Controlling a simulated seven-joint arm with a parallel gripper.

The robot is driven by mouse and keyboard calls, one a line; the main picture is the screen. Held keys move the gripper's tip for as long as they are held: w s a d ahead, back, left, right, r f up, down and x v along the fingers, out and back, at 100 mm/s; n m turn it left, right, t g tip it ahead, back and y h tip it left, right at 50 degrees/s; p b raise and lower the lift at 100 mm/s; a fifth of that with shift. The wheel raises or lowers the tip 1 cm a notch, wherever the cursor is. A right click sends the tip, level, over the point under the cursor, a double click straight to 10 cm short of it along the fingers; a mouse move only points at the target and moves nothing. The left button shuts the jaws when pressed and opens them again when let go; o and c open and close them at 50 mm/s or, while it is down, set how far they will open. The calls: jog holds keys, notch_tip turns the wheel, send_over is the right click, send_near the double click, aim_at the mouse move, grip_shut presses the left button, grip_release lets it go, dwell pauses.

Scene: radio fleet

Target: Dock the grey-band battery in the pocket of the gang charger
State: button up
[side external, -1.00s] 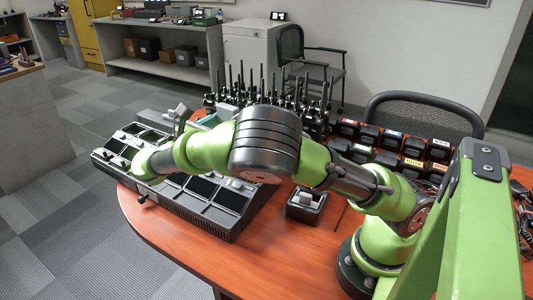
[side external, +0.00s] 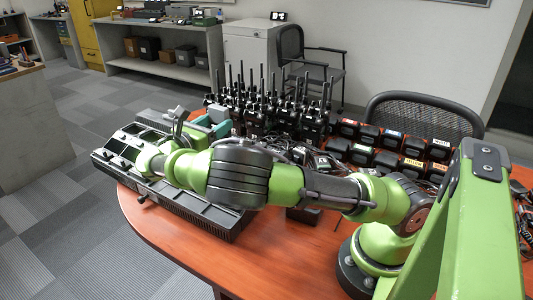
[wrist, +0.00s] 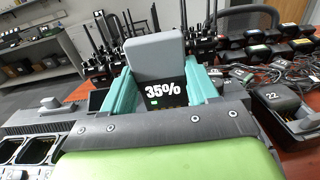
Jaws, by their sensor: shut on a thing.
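My gripper (wrist: 162,100) has teal fingers, and they are shut on a battery (wrist: 154,56) in the wrist view. The battery has a broad grey end standing up and a black part reading "35%". Its lower end is hidden behind my wrist. In the side view, my gripper (side external: 217,118) is above the far side of the gang charger (side external: 205,221), and the battery is not clearly seen. The gang charger is a long dark unit with several sloped bays, partly covered by my arm. In the wrist view, empty-looking pockets of the charger (wrist: 52,135) lie left of my gripper.
Several radios with upright antennas (side external: 255,100) stand behind the charger. Rows of black batteries with coloured labels (side external: 390,140) lie at the right. A small black dock holding an item marked "22" (wrist: 271,96) stands at the right. Bare table (side external: 270,255) lies in front.

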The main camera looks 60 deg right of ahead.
jog(key=shift+f, duration=2.85)
jog(key=shift+f, duration=1.8)
jog(key=shift+r, duration=1.5)
jog(key=shift+f, duration=1.65)
jog(key=o, duration=1.2)
